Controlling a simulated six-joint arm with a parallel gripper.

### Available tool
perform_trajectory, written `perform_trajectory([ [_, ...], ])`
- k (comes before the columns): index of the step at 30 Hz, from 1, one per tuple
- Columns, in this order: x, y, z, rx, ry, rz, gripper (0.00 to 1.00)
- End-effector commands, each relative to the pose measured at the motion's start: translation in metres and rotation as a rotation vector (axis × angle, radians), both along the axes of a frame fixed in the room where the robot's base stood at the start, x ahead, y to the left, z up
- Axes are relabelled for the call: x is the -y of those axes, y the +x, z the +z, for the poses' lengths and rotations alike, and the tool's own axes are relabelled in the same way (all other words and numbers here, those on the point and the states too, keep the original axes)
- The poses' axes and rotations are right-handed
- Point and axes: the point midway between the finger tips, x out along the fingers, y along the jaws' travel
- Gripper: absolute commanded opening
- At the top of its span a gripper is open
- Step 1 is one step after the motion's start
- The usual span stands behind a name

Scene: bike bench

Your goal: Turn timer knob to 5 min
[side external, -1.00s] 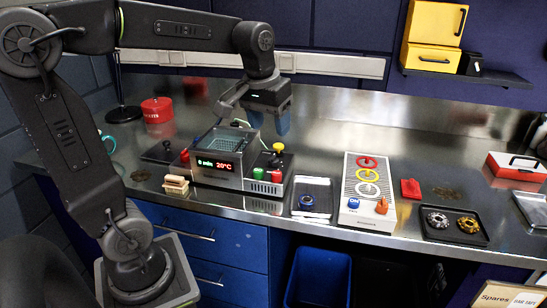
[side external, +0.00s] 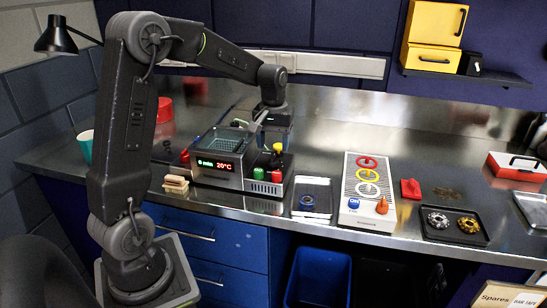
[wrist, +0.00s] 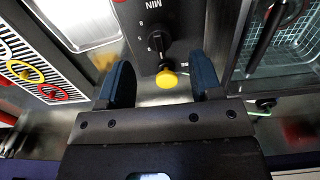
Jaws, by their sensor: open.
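The cleaner (side external: 222,178) is a metal box with a basket and a lit display reading 20°C and a minute value that looks like 0 or 6. Its black timer knob (wrist: 158,42) shows in the wrist view next to a scale marked MIN. A yellow knob (wrist: 167,79) sits just below it in that view, and shows beside the basket in the side view (side external: 278,147). My gripper (wrist: 160,65) is open above the panel, blue fingers on either side of these knobs, empty. In the side view my fingers hide part of the panel's back.
Green (side external: 258,174) and red (side external: 276,177) parts sit at the cleaner's front right. The wire basket (wrist: 288,60) lies right of my fingers in the wrist view. A tray (side external: 312,196) and a board with coloured rings (side external: 368,190) stand to the right.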

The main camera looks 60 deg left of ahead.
Motion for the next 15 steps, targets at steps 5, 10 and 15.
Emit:
perform_trajectory([
  [5,0.000,0.000,-0.031,-0.002,-0.001,0.000,0.59],
  [10,0.000,0.000,-0.046,0.000,0.000,0.000,0.59],
  [15,0.000,0.000,-0.051,0.001,0.001,0.000,0.59],
])
